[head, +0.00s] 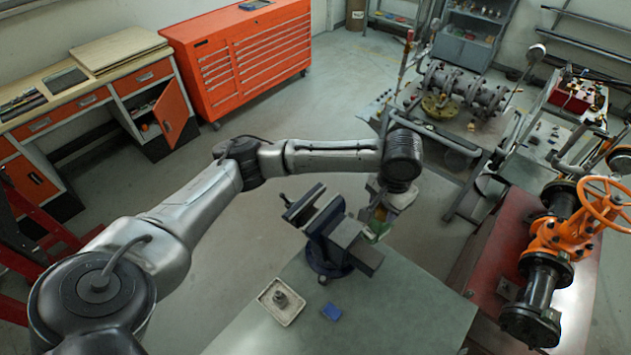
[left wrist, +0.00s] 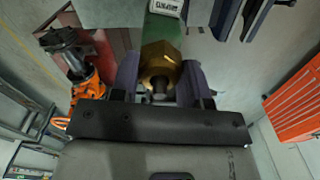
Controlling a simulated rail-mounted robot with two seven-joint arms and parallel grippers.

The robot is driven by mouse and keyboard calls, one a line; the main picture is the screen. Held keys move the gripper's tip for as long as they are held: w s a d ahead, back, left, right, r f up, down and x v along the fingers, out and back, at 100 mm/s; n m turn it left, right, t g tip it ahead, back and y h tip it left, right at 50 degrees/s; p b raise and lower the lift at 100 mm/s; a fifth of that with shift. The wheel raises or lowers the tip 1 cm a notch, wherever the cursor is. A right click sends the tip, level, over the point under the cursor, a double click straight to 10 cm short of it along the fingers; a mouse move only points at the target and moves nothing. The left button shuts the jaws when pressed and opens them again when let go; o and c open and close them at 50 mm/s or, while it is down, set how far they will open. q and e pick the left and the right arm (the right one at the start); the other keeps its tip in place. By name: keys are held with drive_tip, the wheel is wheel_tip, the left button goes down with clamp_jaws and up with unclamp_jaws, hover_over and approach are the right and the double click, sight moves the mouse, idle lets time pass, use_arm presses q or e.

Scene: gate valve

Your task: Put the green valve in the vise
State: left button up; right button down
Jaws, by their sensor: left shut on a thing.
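The vise (head: 335,235), dark blue with grey jaws, stands on the grey-green workbench. My left gripper (head: 380,208) is just to the right of the vise, pointing down. It is shut on the green valve (head: 381,228), which is mostly hidden by the gripper in the head view. In the left wrist view the gripper's fingers (left wrist: 160,82) clasp the valve's brass hex end (left wrist: 161,62); its green body with a white label extends away. The vise's dark jaws (left wrist: 228,18) show beside the valve at the top. My right gripper is not in view.
On the workbench (head: 420,300) are a small tray (head: 281,302) with a metal part and a blue block (head: 332,312). The front right of the bench is clear. An orange gate valve assembly (head: 560,240) stands to the right, and an orange tool cabinet (head: 240,60) at the back.

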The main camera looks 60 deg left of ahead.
use_arm(q)
drive_tip(key=w+a+f, duration=0.1)
drive_tip(key=a+f, duration=0.4)
drive_tip(key=a, duration=0.2)
drive_tip(key=w+a+f+n+b, duration=0.1)
drive_tip(key=a+f, duration=0.3)
drive_tip(key=a, duration=0.4)
drive_tip(key=shift+w+a+f+n, duration=0.2)
drive_tip(key=shift+w+f+n, duration=0.15)
drive_tip(key=shift+w, duration=0.1)
drive_tip(key=shift+n, duration=0.35)
drive_tip(key=s+a+f, duration=0.1)
drive_tip(key=a+f, duration=0.1)
drive_tip(key=a, duration=0.2)
drive_tip(key=s+a+f+b, duration=0.1)
drive_tip(key=s+a+f, duration=0.1)
drive_tip(key=a+f, duration=0.1)
drive_tip(key=s+a+f, duration=0.1)
drive_tip(key=a+f, duration=0.2)
drive_tip(key=a, duration=0.2)
drive_tip(key=shift+s+a+f, duration=0.1)
drive_tip(key=shift+s+a, duration=0.15)
drive_tip(key=shift+a, duration=0.05)
drive_tip(key=b, duration=0.5)
approach(315, 197)
drive_tip(key=shift+s+d+f, duration=1.1)
drive_tip(key=shift+d+f, duration=0.45)
drive_tip(key=shift+d, duration=0.25)
drive_tip(key=shift+f+b, duration=0.4)
drive_tip(key=shift+f, duration=0.2)
